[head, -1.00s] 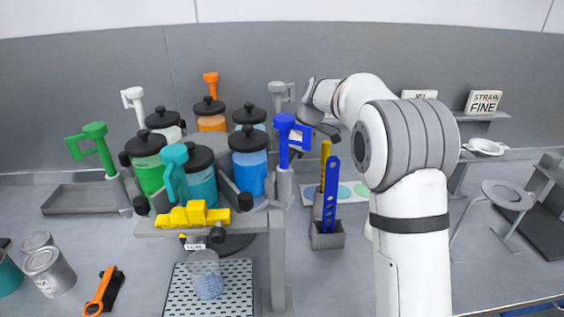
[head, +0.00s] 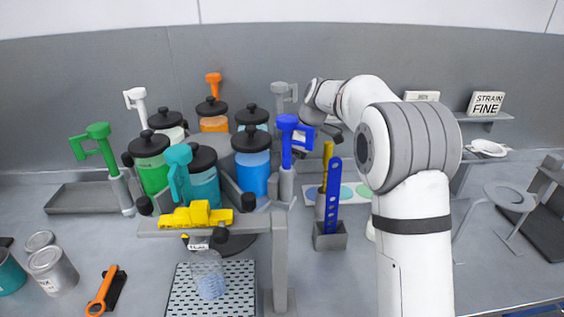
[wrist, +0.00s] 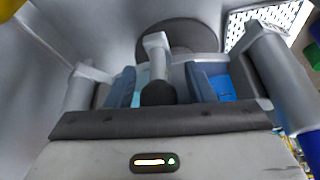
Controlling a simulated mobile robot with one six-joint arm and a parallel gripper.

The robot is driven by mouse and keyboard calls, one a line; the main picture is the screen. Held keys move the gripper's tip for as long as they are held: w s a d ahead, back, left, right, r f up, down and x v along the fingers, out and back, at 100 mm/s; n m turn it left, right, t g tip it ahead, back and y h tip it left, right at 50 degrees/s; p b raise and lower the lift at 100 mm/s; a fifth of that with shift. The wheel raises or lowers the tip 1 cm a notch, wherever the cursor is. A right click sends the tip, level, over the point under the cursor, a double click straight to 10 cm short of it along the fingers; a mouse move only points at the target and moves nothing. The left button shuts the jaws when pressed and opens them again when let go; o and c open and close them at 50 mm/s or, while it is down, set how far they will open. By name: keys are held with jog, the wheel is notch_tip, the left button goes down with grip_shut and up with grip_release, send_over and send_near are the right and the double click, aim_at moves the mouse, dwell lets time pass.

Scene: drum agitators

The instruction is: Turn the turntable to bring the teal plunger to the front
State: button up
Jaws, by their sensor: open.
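The teal plunger (head: 178,158) stands upright at the front left of the turntable, beside the teal drum (head: 203,187) with a black lid. Blue (head: 287,124), green (head: 97,131), orange (head: 213,79), white (head: 134,94) and grey (head: 279,88) plungers stand around the ring of drums. My gripper is beyond the blue plunger in the head view, mostly hidden by my wrist. In the wrist view my open gripper (wrist: 160,86) has its two fingers on either side of a grey bar with a black knob (wrist: 157,94). Contact cannot be told.
A yellow block piece (head: 197,215) sits on the grey front ledge. Below are a clear cup (head: 208,275) and a perforated tray (head: 242,291). A grey holder (head: 330,239) with blue and yellow strips stands right of the turntable. Cans (head: 53,270) are at left.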

jog(key=shift+r, duration=0.1)
jog(key=v, duration=0.7)
jog(key=shift+d+r+b, duration=0.2)
jog(key=shift+r+b, duration=0.05)
jog(key=shift+b, duration=0.2)
